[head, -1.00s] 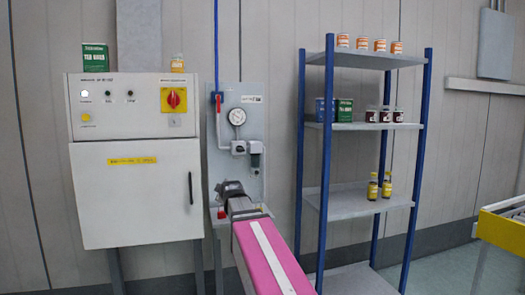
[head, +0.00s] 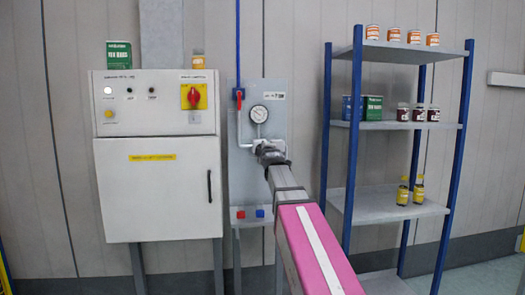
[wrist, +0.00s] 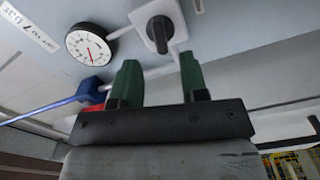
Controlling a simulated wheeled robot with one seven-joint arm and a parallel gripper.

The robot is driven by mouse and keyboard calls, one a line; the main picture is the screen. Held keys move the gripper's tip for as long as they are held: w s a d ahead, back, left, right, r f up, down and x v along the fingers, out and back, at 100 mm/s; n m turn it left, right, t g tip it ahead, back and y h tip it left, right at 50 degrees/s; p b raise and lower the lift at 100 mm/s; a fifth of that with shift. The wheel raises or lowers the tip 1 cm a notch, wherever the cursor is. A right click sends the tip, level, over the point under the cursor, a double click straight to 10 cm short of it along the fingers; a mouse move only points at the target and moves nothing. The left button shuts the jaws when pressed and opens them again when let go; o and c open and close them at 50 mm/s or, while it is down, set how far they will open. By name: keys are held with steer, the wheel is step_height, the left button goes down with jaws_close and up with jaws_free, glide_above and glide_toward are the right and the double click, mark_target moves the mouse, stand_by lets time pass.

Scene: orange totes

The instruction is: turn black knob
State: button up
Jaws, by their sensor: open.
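The black knob (wrist: 159,33) shows in the wrist view on a pale square block, just beyond my fingertips and between their lines. My gripper (wrist: 160,70) has two green fingers spread apart, with nothing between them. The fingertips look short of the knob and not touching it. In the head view my gripper (head: 265,150) is in front of the grey panel (head: 275,180), just below the round gauge (head: 259,114), and hides the knob there.
The gauge also shows in the wrist view (wrist: 88,47), beside the knob. A blue pipe (head: 238,45) with a red lever (head: 239,95) runs left of it. A white cabinet (head: 155,195) with a red switch (head: 194,96) stands left. Shelves (head: 395,125) with cans and bottles stand right.

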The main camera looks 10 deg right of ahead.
steer(key=w, duration=0.5)
steer(key=shift+w, duration=0.15)
jaws_close()
